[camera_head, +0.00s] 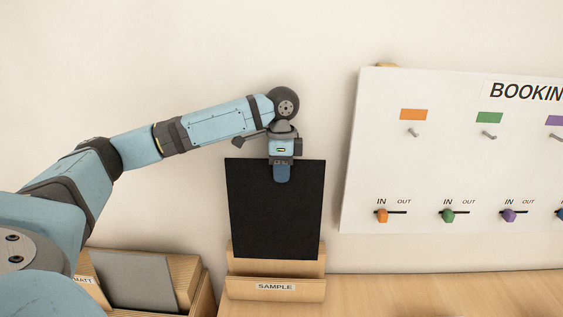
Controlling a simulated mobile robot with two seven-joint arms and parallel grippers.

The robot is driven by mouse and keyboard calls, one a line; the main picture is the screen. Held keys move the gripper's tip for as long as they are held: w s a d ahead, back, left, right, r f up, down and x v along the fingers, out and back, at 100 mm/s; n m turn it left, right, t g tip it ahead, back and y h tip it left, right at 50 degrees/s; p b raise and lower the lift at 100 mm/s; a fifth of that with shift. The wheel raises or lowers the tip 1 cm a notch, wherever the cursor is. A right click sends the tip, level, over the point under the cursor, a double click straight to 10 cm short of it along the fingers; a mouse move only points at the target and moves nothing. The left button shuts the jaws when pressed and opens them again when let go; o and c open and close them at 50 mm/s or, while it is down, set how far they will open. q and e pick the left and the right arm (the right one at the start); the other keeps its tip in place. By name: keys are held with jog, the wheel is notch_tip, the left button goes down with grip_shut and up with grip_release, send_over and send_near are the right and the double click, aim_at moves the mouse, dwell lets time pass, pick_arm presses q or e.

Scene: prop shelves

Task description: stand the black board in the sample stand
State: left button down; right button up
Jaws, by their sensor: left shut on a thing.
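The black board (276,215) is upright, with its lower edge at the wooden sample stand (237,289), which carries a "SAMPLE" label. The board's lower edge overlaps the stand's back part, above the front lip. I cannot tell whether the edge rests in the slot or hovers over it. My left gripper (282,172) is shut on the board's top edge, right of its middle, and points down. My right gripper is not in view.
A wooden box (200,303) labelled "MATT" holds a grey board (135,280) at lower left. A white booking panel (362,150) with pegs and coloured knobs is on the right. The wooden shelf top (430,290) is clear right of the stand.

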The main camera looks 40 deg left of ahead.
pick_arm(q)
send_near(281, 223)
jog(key=shift+w+a+f, duration=0.1)
jog(key=shift+w+f, duration=0.1)
jog(key=shift+f, duration=1.4)
jog(key=shift+w+a+f, duration=0.15)
jog(key=shift+f, duration=4.15)
jog(key=c, duration=1.1)
grip_release()
